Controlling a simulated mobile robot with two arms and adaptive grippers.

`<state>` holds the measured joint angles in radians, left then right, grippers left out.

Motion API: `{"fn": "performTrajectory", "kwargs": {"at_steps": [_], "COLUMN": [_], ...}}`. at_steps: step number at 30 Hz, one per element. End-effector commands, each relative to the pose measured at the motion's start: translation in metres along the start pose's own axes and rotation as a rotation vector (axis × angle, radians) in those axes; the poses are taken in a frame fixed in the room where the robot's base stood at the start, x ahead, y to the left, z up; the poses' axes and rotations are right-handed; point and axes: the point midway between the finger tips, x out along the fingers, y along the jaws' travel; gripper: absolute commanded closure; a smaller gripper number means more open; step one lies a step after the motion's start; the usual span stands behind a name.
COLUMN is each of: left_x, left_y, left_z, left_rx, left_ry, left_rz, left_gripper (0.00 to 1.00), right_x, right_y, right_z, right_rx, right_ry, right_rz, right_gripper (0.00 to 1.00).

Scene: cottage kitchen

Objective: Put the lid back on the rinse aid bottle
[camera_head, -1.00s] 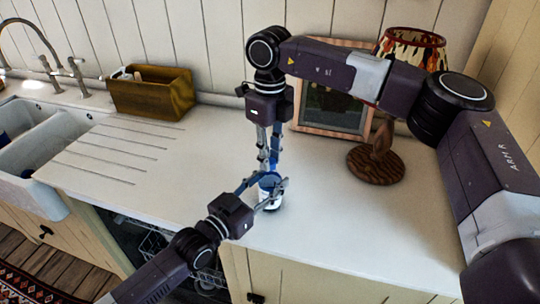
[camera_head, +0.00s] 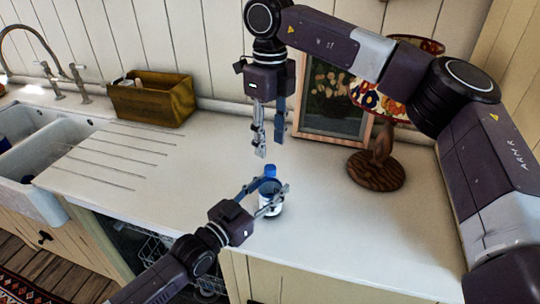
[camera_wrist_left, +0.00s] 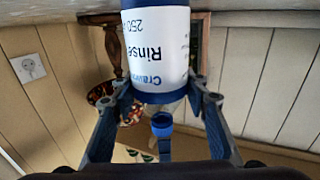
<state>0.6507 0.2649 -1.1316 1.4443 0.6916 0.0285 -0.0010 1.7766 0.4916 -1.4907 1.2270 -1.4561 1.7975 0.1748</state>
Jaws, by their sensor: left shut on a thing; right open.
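The rinse aid bottle (camera_head: 268,206), white-labelled with blue parts, stands upright near the counter's front edge. Its label fills the upper middle of the left wrist view (camera_wrist_left: 158,45), which is upside down. My left gripper (camera_head: 268,193) is shut around the bottle, one finger on each side. The blue lid (camera_head: 270,170) shows at the bottle's top, and also below the bottle in the left wrist view (camera_wrist_left: 162,125). I cannot tell whether it is fully seated. My right gripper (camera_head: 270,146) is open and empty, pointing down just above the lid.
A wooden box (camera_head: 152,98) stands at the back left by the sink (camera_head: 45,150). A picture frame (camera_head: 333,95) and a lamp with a round wooden base (camera_head: 376,170) stand behind and to the right. The white counter (camera_head: 210,150) is clear around the bottle.

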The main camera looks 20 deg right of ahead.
Motion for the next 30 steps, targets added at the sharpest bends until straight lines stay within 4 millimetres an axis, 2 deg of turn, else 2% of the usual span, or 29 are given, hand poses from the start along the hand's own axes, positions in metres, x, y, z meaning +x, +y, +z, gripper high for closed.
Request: {"fn": "performTrajectory", "kwargs": {"at_steps": [3, 7, 12, 19, 20, 25, 30], "left_x": [0.000, 0.000, 0.000, 0.000, 0.000, 0.000, 0.000], "left_y": [0.000, 0.000, 0.000, 0.000, 0.000, 0.000, 0.000], "left_z": [0.001, 0.001, 0.001, 0.001, 0.001, 0.000, 0.000], "left_rx": [0.000, 0.000, 0.000, 0.000, 0.000, 0.000, 0.000], "left_ry": [-0.001, -0.001, -0.001, -0.001, -0.001, -0.001, 0.000], "left_rz": [0.000, 0.000, 0.000, 0.000, 0.000, 0.000, 0.000], "left_gripper": [1.00, 1.00, 1.00, 1.00, 0.57, 0.38, 0.38], "right_x": [-0.024, -0.041, -0.049, -0.050, -0.050, -0.050, -0.049], "right_y": [0.000, 0.000, 0.000, 0.000, 0.000, 0.000, 0.000], "right_z": [0.000, 0.001, 0.000, 0.000, 0.000, 0.000, 0.000], "right_rx": [0.001, 0.000, 0.000, 0.000, 0.000, 0.000, 0.000], "right_ry": [-0.002, 0.000, 0.001, 0.001, 0.001, 0.001, 0.001], "right_rz": [-0.001, -0.001, 0.001, 0.001, 0.001, 0.001, 0.001], "right_gripper": [0.60, 0.60, 0.60, 0.60, 0.60, 0.60, 0.60]}}
